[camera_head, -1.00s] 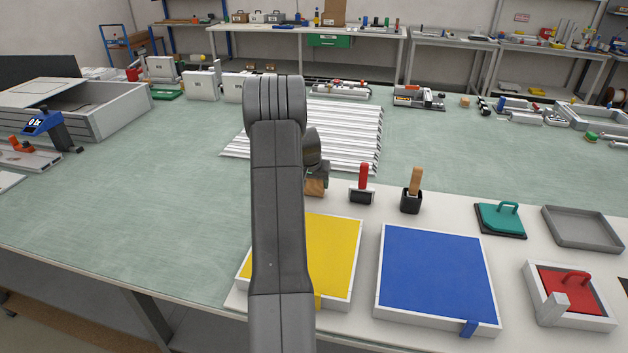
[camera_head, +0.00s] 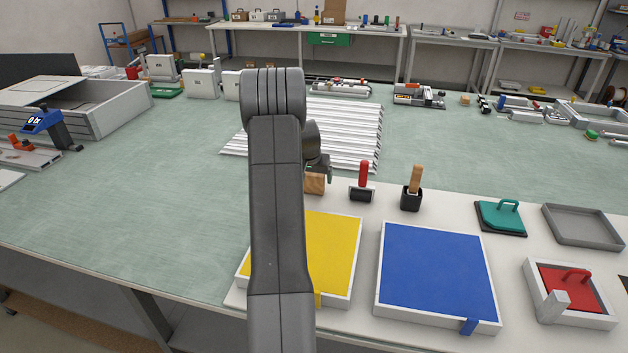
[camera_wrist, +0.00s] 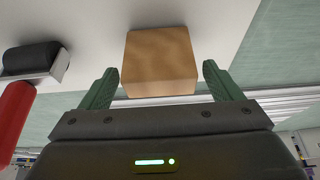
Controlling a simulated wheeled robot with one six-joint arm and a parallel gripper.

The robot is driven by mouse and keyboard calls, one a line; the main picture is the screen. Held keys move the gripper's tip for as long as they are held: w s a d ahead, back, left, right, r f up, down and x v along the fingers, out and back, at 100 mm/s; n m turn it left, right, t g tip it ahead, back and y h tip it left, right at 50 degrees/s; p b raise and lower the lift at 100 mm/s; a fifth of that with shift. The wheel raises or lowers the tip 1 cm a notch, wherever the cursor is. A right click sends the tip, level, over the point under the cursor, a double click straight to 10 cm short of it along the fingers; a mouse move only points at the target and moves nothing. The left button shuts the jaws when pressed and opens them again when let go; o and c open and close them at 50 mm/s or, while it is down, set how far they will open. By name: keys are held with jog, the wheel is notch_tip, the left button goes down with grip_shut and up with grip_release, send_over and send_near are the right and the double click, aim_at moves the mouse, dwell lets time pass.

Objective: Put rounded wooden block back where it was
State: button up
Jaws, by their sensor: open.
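The wooden block (camera_head: 316,184) stands on the white board just behind the yellow panel, partly hidden by my arm in the head view. In the wrist view the tan block (camera_wrist: 160,60) lies between and a little beyond my green fingertips, with a gap on each side. My gripper (camera_wrist: 160,84) is open and empty, and it is not touching the block. In the head view my gripper (camera_head: 320,170) is mostly hidden behind my arm, just above and behind the block.
A red-handled roller (camera_head: 362,182) stands right of the block; it also shows at left in the wrist view (camera_wrist: 30,60). A wooden-handled tool in a black holder (camera_head: 412,190) is further right. The yellow panel (camera_head: 335,255) and blue panel (camera_head: 435,275) lie in front. Ribbed metal profiles (camera_head: 345,130) lie behind.

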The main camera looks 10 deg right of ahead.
jog(key=b+v, duration=0.1)
jog(key=v, duration=0.9)
jog(key=p+x, duration=0.1)
jog(key=x, duration=1.1)
jog(key=shift+f, duration=0.35)
notch_tip(320, 180, up, 3)
jog(key=shift+f, duration=0.25)
jog(key=shift+r, duration=0.5)
jog(key=shift+s, duration=0.1)
